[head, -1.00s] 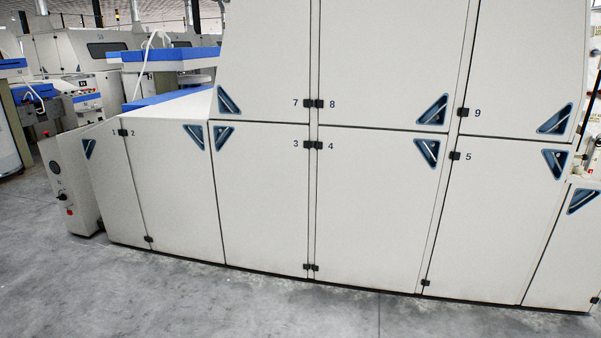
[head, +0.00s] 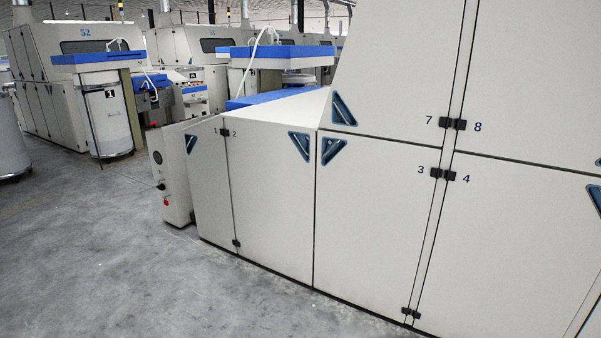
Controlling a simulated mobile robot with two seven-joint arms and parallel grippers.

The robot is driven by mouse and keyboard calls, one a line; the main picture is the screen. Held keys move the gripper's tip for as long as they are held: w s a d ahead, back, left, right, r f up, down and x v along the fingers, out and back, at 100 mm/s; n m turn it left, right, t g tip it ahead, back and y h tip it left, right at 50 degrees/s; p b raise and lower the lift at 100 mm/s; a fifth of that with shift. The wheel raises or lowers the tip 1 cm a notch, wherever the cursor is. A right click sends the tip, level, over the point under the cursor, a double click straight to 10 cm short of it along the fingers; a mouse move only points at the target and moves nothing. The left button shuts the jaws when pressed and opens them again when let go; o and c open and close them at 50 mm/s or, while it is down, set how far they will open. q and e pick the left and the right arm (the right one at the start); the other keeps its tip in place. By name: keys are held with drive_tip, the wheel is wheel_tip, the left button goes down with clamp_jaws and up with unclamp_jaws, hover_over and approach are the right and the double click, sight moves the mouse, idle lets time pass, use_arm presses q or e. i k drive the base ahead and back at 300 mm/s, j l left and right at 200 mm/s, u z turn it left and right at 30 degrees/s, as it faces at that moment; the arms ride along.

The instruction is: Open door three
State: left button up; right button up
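Door three (head: 368,225) is a cream panel in the lower row of the machine, right of the middle in the head view. It is shut. The number 3 is printed near its upper right corner, beside black hinges (head: 436,172). A blue triangular recessed handle (head: 332,150) sits at its upper left corner. Neither of my grippers is in view.
Door four (head: 510,240) adjoins on the right, door seven (head: 405,75) lies above, and door two (head: 270,195) is on the left. A control box (head: 173,180) stands at the machine's left end. Grey floor (head: 120,270) is clear at front left.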

sight(374, 195)
drive_tip(key=i+u, duration=0.3)
drive_tip(key=i, duration=1.05)
drive_tip(key=i+j+z, duration=0.15)
drive_tip(key=i, duration=0.5)
drive_tip(key=i+j+z, duration=0.2)
drive_tip(key=i, duration=0.45)
drive_tip(key=l, duration=0.1)
